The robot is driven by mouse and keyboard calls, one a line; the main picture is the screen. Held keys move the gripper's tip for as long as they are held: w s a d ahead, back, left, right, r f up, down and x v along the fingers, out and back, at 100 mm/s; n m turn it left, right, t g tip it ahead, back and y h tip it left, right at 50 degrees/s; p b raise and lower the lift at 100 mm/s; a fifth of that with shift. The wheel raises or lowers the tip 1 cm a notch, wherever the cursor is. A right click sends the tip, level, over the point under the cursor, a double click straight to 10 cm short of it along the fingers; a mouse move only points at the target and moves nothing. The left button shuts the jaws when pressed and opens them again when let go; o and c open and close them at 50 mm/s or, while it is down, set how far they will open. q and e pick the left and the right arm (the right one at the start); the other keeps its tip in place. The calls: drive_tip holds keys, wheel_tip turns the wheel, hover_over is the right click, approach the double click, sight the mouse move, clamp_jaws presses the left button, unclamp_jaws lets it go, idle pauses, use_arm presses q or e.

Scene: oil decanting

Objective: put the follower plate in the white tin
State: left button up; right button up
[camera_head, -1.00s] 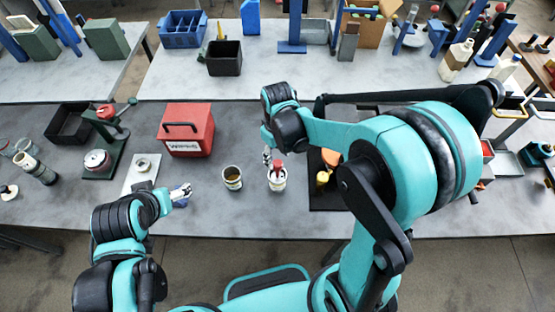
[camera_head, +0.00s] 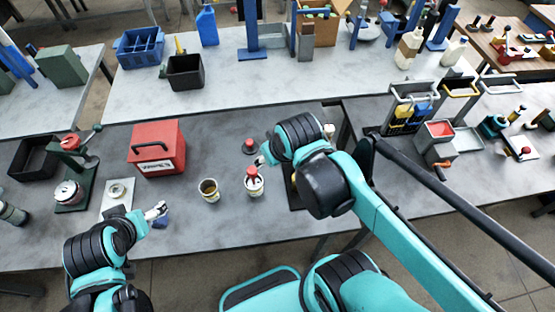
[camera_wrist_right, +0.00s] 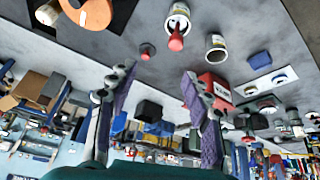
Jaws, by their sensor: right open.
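A white tin (camera_head: 254,187) stands upright near the front middle of the dark table. A red-handled piece (camera_head: 254,173) stands in it, handle up; it looks like the follower plate, but its lower part is hidden. The tin (camera_wrist_right: 178,13) and red handle (camera_wrist_right: 176,38) also show at the top of the right wrist view. My right gripper (camera_wrist_right: 154,78) is open, with nothing between its fingers, apart from the tin. In the head view my right arm mostly hides it. My left gripper (camera_head: 157,212) is low at the left, by a small blue item; its jaws are unclear.
A second tin (camera_head: 209,191) with brownish contents stands just left of the white tin. A red toolbox (camera_head: 158,148), a green press (camera_head: 75,180) and a black bin (camera_head: 34,158) stand to the left.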

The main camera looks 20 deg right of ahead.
drive_tip(key=shift+s+d+f+m+t, duration=0.1)
drive_tip(key=shift+s+d+m+t, duration=0.1)
drive_tip(key=shift+s+m+t, duration=0.25)
drive_tip(key=shift+s+d+m+t, duration=0.2)
drive_tip(key=shift+s+m+t, duration=0.05)
drive_tip(key=shift+s+t, duration=0.25)
